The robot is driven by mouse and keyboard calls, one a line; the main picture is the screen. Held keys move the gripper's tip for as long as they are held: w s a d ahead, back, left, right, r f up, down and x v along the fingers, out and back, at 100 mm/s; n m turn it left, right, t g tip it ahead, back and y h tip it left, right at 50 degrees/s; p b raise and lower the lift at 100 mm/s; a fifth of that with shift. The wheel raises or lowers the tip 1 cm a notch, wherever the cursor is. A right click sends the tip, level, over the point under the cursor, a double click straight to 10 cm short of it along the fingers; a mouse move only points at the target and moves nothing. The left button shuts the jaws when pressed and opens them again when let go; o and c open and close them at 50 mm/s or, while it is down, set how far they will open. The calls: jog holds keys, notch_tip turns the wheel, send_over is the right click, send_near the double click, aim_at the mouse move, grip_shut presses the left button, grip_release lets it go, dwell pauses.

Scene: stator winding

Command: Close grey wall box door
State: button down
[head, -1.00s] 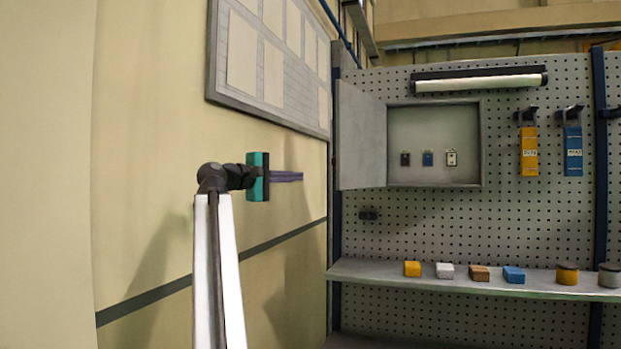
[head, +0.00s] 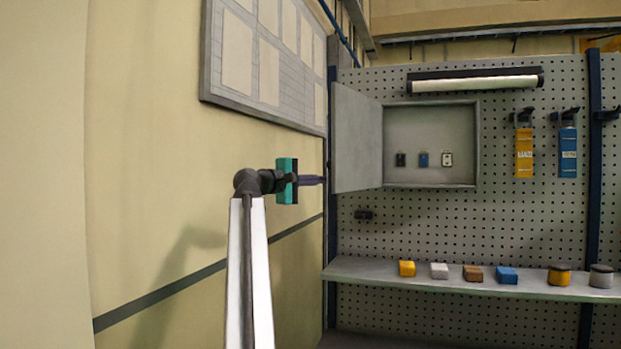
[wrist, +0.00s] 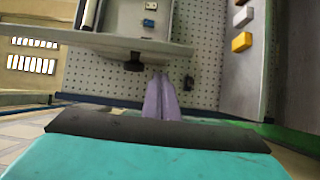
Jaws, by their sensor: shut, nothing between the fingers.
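The grey wall box (head: 432,178) is fixed to the pegboard, and its inside shows with several small items in it. Its grey door (head: 357,138) stands open to the left, swung out from the box. My gripper (head: 322,180) is left of the door, its purple fingers shut and empty, pointing right toward the door's outer edge. In the wrist view the door (wrist: 95,40) crosses the top as a grey panel with a black knob (wrist: 134,62). The shut fingers (wrist: 161,85) lie just below the panel; I cannot tell whether they touch it.
A shelf (head: 440,278) with several coloured blocks and two round pots runs below the box. A lamp (head: 475,80) is above it. Yellow and blue tools (head: 523,150) hang to the right. The cream wall with a framed board (head: 270,60) is close on the left.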

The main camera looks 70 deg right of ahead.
jog(key=shift+s+a+p, duration=0.15)
jog(key=shift+s+p, duration=0.05)
jog(key=shift+s, duration=0.45)
jog(key=shift+s+a+p, duration=0.15)
jog(key=shift+s+p, duration=0.05)
jog(key=shift+s, duration=0.4)
jog(key=shift+a, duration=0.15)
